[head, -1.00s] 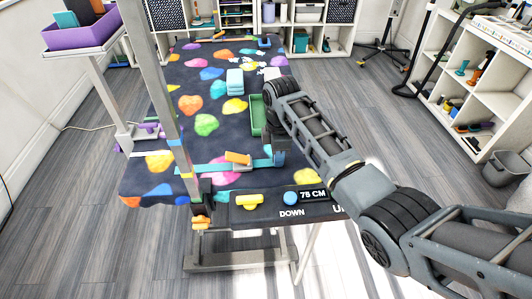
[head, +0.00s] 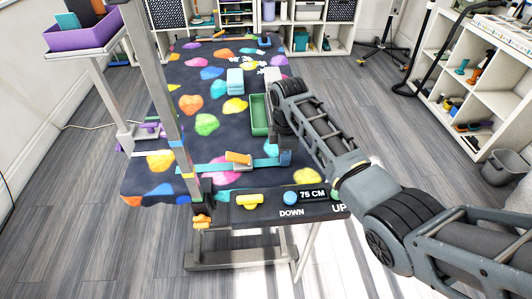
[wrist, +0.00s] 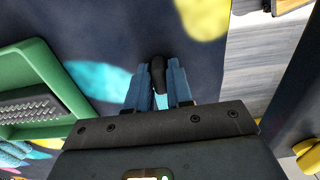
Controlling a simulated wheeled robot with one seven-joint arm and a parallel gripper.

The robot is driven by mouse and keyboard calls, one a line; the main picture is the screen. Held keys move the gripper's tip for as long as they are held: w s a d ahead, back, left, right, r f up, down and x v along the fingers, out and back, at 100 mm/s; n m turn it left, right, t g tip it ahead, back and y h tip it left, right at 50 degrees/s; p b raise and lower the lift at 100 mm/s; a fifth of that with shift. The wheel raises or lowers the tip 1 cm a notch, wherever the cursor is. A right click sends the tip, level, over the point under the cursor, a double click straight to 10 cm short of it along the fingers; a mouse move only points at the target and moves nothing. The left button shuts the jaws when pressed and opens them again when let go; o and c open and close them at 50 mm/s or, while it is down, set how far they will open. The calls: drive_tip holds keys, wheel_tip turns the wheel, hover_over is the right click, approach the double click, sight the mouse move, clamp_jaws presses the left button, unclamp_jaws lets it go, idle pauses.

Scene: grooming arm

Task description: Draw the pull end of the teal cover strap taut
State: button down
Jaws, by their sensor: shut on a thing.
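The teal cover strap (head: 207,167) lies across the near end of the dark, colour-spotted table cover (head: 222,145). An orange piece (head: 238,157) sits at the strap's middle, over a small grey buckle. The strap runs fairly straight from the post on the left to my gripper (head: 285,158), at the cover's right edge. In the wrist view my gripper (wrist: 160,78) is shut on a dark tab, the pull end (wrist: 158,72), with some teal showing between the blue fingers. The fingers hide part of the pull end.
A green tray (head: 259,116) lies on the cover behind my gripper. The table's front panel (head: 275,208) has a yellow piece (head: 249,199), a blue knob (head: 291,198) and a 75 CM display. A grey post stands at the left.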

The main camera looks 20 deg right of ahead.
drive_tip(key=shift+s+d+p, duration=0.15)
drive_tip(key=shift+d+p, duration=0.1)
drive_tip(key=shift+d, duration=0.3)
drive_tip(key=shift+s+d+p, duration=0.15)
drive_tip(key=shift+d+p, duration=0.05)
drive_tip(key=shift+d, duration=0.3)
drive_tip(key=c, duration=1)
unclamp_jaws()
drive_tip(key=shift+a, duration=0.1)
wheel_tip(320, 180, up, 6)
drive_tip(key=p, duration=0.5)
drive_tip(key=shift+f, duration=0.1)
wheel_tip(320, 180, up, 2)
drive_tip(key=shift+r+p, duration=0.1)
drive_tip(key=shift+p, duration=0.4)
drive_tip(key=o, duration=0.5)
